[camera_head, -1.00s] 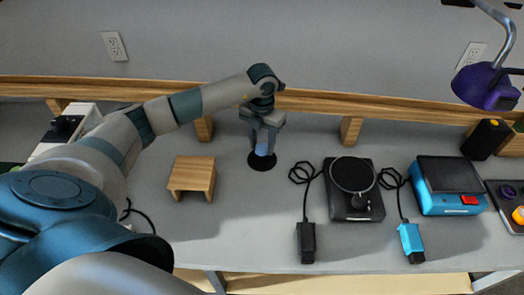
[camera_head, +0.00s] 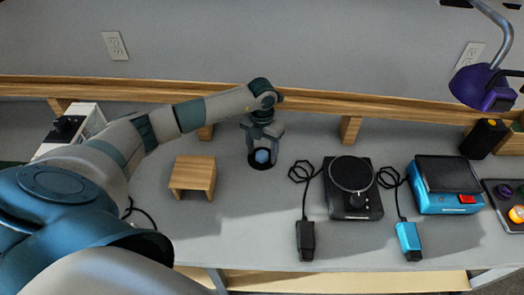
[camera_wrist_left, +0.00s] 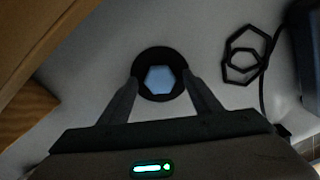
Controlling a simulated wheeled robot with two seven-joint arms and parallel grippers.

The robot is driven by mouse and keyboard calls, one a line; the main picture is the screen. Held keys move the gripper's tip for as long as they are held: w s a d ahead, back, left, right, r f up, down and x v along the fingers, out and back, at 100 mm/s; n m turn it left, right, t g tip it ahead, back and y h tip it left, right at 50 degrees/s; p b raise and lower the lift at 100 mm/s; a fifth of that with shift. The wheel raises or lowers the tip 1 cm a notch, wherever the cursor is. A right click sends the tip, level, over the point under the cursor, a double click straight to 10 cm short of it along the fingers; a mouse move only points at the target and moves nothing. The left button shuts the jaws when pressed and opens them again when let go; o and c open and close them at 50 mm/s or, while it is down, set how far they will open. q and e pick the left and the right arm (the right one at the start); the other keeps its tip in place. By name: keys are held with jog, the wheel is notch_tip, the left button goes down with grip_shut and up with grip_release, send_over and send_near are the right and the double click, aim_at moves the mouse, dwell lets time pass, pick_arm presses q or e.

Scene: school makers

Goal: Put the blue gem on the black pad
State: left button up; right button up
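The blue gem (camera_head: 262,156) sits on the round black pad (camera_head: 254,165), on the grey table near the back rail. In the left wrist view the light blue gem (camera_wrist_left: 159,80) lies inside the pad's dark ring (camera_wrist_left: 160,53), about centred. My left gripper (camera_head: 264,147) points down just above and around the gem. In the left wrist view its two fingers (camera_wrist_left: 163,88) stand apart, one on each side, with gaps to the gem, and hold nothing. My right gripper is in neither view.
A small wooden stand (camera_head: 193,174) is left of the pad. To the right are a black device (camera_head: 354,203) with a cable and plug (camera_head: 306,240), and a blue device (camera_head: 447,198). The wooden rail (camera_head: 320,103) runs behind. The table in front of the pad is clear.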

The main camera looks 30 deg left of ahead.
aim_at(262, 154)
pick_arm(q)
jog(key=shift+r, duration=0.1)
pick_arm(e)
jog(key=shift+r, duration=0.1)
pick_arm(q)
jog(key=shift+r, duration=0.3)
notch_tip(262, 154, up, 7)
jog(key=b, duration=0.2)
jog(key=shift+w+b, duration=0.1)
jog(key=shift+b, duration=0.2)
notch_tip(262, 154, up, 4)
jog(key=shift+r+b, duration=0.25)
jog(key=shift+b, duration=0.3)
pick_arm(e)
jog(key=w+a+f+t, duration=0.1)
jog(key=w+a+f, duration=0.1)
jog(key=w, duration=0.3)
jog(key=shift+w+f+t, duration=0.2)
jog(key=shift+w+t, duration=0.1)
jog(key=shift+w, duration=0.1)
